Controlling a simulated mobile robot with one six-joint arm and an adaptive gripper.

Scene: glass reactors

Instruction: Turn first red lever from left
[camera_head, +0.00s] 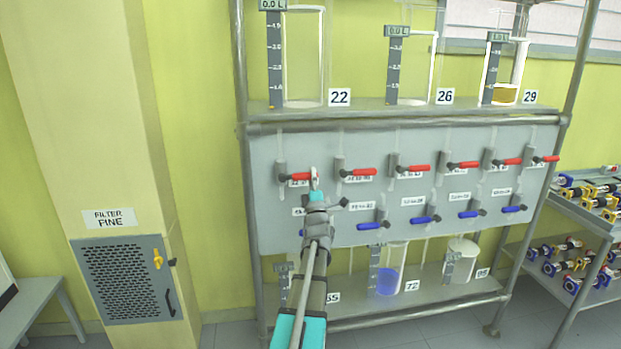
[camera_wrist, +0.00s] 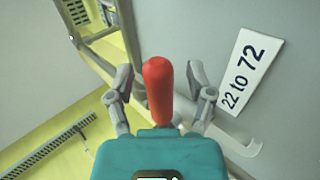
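The first red lever from left (camera_head: 297,177) points sideways to the right from its valve on the grey panel (camera_head: 270,215). In the wrist view the red lever (camera_wrist: 158,85) stands between the two fingers of my gripper (camera_wrist: 162,88). A gap shows on each side of it, so the gripper is open around the lever and not clamped on it. In the head view my gripper (camera_head: 314,178) is at the lever's right end and hides its tip. A label reading "22 to 72" (camera_wrist: 243,72) is beside the lever.
More red levers, such as the second one (camera_head: 362,172), continue to the right. Blue levers (camera_head: 370,226) sit in a lower row, one partly behind my arm. Glass vessels (camera_head: 303,60) stand on the shelf above. A cart with parts (camera_head: 590,222) is at the right.

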